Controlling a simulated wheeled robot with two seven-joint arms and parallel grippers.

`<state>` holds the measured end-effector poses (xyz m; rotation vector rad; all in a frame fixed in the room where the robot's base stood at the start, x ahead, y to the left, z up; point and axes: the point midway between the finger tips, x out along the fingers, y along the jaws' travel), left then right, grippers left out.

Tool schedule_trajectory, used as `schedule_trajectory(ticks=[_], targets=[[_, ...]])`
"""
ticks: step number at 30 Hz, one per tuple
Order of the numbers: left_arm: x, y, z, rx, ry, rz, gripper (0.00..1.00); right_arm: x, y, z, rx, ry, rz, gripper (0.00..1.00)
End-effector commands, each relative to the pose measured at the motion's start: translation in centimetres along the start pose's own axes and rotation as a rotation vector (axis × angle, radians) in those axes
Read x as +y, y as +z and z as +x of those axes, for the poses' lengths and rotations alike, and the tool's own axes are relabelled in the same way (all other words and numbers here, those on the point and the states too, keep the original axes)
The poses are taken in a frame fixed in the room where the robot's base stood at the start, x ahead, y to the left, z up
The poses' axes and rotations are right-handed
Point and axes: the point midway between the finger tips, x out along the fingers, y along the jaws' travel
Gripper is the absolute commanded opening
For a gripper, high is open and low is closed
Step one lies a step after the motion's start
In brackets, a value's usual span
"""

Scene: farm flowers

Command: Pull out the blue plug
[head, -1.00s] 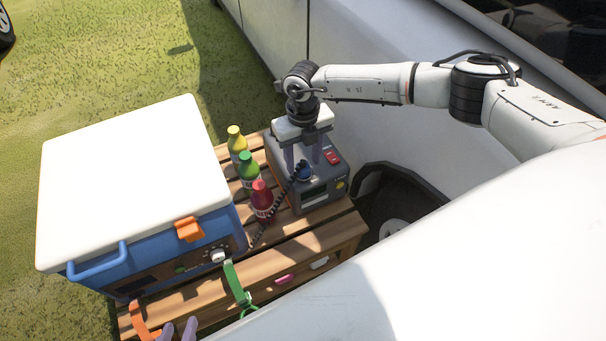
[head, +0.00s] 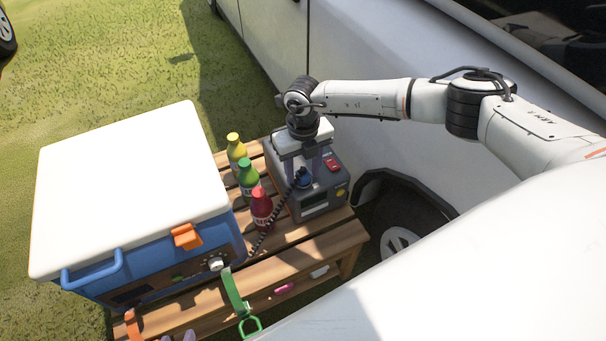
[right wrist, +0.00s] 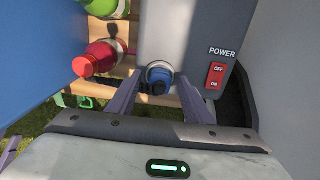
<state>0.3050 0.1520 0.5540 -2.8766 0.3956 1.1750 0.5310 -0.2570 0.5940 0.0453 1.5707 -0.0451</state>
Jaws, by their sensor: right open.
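The blue plug (head: 303,181) sits in the top of the grey power box (head: 320,209), with a dark coiled cord running from it towards the cooler. My right gripper (head: 304,173) is open over the box, its purple fingers on either side of the plug. In the right wrist view the plug (right wrist: 161,77) lies between the open fingers (right wrist: 158,90); I cannot tell whether they touch it. Only the purple fingertips of my left gripper (head: 178,338) show at the bottom edge of the head view.
Yellow (head: 236,150), green (head: 248,178) and red (head: 262,209) bottles stand between the box and a blue cooler (head: 150,275) with a white lid. A red power switch (right wrist: 216,76) is beside the plug. The slatted wooden table (head: 300,248) stands close to a white vehicle (head: 265,38).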

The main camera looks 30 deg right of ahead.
Motion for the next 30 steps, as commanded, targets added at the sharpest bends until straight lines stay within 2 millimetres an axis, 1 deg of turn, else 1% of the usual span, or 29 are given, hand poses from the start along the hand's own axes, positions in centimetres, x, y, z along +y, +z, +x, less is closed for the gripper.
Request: schedule_trajectory(ticks=[22,23,30], targets=[[-0.02,-0.09,-0.09,-0.001,0.000,0.001,0.31,0.03,0.02,0.01,-0.001,0.000,-0.001,0.46],[-0.02,-0.09,-0.08,-0.002,0.000,0.001,0.31,0.03,0.02,0.01,-0.001,0.000,-0.001,0.44],[-0.01,-0.07,-0.08,-0.002,0.000,0.001,0.31,0.03,0.01,0.01,0.000,0.000,0.000,0.04]])
